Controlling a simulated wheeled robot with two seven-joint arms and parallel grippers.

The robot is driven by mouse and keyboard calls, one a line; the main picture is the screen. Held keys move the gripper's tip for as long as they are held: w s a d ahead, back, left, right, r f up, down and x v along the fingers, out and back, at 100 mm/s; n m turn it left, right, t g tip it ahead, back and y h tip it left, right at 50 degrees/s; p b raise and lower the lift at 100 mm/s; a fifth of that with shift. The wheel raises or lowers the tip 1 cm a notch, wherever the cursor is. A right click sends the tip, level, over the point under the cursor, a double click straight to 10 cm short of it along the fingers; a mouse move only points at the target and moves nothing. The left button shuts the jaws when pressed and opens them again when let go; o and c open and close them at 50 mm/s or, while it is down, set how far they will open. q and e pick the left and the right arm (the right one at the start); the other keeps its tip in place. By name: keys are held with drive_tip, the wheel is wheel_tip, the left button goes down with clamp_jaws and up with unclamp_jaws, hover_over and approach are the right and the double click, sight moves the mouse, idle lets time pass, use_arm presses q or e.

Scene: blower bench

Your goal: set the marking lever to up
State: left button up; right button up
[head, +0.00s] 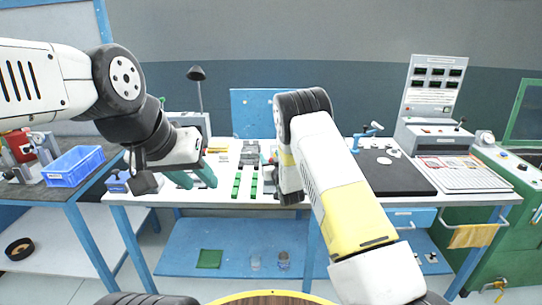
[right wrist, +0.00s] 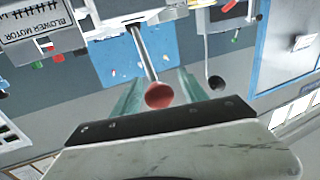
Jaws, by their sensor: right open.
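In the right wrist view, a lever with a round red knob (right wrist: 159,96) on a metal rod stands between the two green fingers of my right gripper (right wrist: 160,92). The fingers are open, one on each side of the knob; I cannot tell whether either touches it. No label on this lever is readable, so I cannot tell whether it is the marking lever. In the head view my right arm hides this gripper's fingers and the lever. My left gripper (head: 192,178) is open and empty at the left part of the bench.
A panel labelled "BLOWER MOTOR" (right wrist: 38,22) is at upper left there. In the head view, green blocks (head: 237,185) lie between my grippers, and a blue bin (head: 73,166) is at left.

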clamp_jaws()
idle(1.3)
